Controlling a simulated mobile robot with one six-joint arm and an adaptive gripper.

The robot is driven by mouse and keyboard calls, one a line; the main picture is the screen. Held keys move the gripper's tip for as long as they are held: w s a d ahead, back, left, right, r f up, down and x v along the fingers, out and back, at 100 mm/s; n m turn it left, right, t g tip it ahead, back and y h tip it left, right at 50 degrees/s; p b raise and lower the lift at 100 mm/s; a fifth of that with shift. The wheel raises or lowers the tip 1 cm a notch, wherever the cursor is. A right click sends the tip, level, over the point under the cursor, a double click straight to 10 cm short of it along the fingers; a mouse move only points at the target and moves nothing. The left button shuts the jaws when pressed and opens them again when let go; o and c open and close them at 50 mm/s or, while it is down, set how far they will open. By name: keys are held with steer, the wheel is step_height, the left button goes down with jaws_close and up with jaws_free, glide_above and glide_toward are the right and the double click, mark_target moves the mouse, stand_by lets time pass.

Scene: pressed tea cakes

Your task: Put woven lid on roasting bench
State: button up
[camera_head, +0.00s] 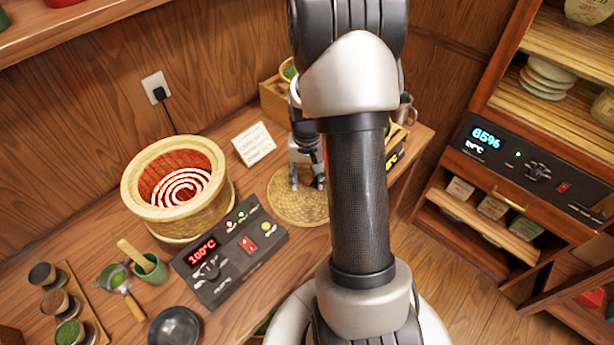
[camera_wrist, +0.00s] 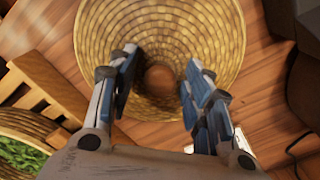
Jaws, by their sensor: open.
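The woven lid (camera_head: 286,203) is a round, straw-coloured disc on the wooden bench (camera_head: 140,293), right of the control box in the head view; my arm covers part of it. In the wrist view the woven lid (camera_wrist: 178,30) fills the upper middle, with a round brown knob (camera_wrist: 160,79) at its centre. My gripper (camera_head: 308,184) is above the lid. In the wrist view my gripper (camera_wrist: 162,75) is open, one finger on each side of the knob, with gaps showing. I cannot tell how far the fingertips are above the lid.
A woven roaster (camera_head: 133,190) with a glowing red coil stands left of the lid. The control box (camera_head: 215,290) reads 100°C. A white card (camera_head: 253,144) and wooden crate (camera_head: 272,103) are behind. A basket of green leaves (camera_wrist: 20,150) shows in the wrist view.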

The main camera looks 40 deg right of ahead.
mark_target(307, 177)
steer(key=a+r+n+p, duration=0.1)
steer(key=a+r+p, duration=0.15)
steer(key=r, duration=0.65)
steer(key=a+r+n+p, duration=0.1)
steer(key=a+r+p, duration=0.15)
steer(key=r, duration=0.75)
steer(key=s+a+r+n+t, duration=0.2)
steer(key=s+a+r+n, duration=0.1)
steer(key=s+a+r, duration=0.2)
steer(key=s+a+r+n+t, duration=0.2)
steer(key=s+a+r, duration=0.3)
steer(key=s+a, duration=0.4)
steer(key=a+n, duration=0.1)
steer(key=a, duration=0.3)
steer(key=shift+s+a+t+b, duration=0.3)
steer(key=shift+s+b, duration=0.05)
steer(key=shift+s, duration=0.05)
